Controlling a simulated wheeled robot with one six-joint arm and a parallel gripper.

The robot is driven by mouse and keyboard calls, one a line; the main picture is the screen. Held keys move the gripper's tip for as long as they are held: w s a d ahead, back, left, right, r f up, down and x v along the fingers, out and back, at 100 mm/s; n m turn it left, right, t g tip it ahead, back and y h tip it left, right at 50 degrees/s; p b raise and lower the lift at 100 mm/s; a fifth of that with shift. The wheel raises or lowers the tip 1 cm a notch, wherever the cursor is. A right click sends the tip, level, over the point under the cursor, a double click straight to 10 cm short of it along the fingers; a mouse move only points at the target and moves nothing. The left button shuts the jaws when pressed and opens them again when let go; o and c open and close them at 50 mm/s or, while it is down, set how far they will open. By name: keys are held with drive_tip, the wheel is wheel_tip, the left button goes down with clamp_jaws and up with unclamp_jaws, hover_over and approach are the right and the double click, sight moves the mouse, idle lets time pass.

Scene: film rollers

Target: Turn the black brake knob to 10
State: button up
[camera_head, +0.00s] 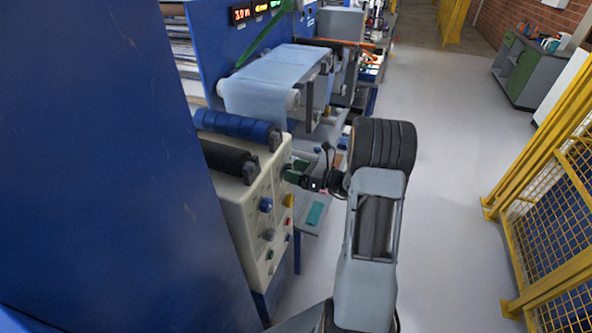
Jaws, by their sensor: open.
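The beige control panel (240,206) stands left of centre, with its face turned towards the aisle on the right. On it I see a blue knob (266,205), a grey knob (269,235) and a yellow knob (289,200), with small red and green buttons near them. I cannot make out the black brake knob or any scale numbers; my gripper may cover it. My gripper (293,172) is open at the panel's upper far edge, pointing left. Its dark green fingertips are close to the panel face; I cannot tell if they touch it.
A blue roller (236,128) and a black roller (228,158) lie above the panel. Behind them is a web of pale blue film (268,78). A blue cabinet wall (100,170) fills the left. A yellow fence (560,200) stands right. The grey floor (450,130) between is clear.

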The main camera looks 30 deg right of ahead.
drive_tip(key=c, duration=0.9)
drive_tip(key=n+b, duration=0.9)
drive_tip(key=b, duration=0.5)
drive_tip(key=n+b, duration=0.8)
drive_tip(key=b, duration=0.5)
drive_tip(key=shift+s+a+f+n+b, duration=0.1)
drive_tip(key=shift+a+f+n+b, duration=0.1)
drive_tip(key=shift+n+b, duration=0.2)
drive_tip(key=shift+r, duration=0.1)
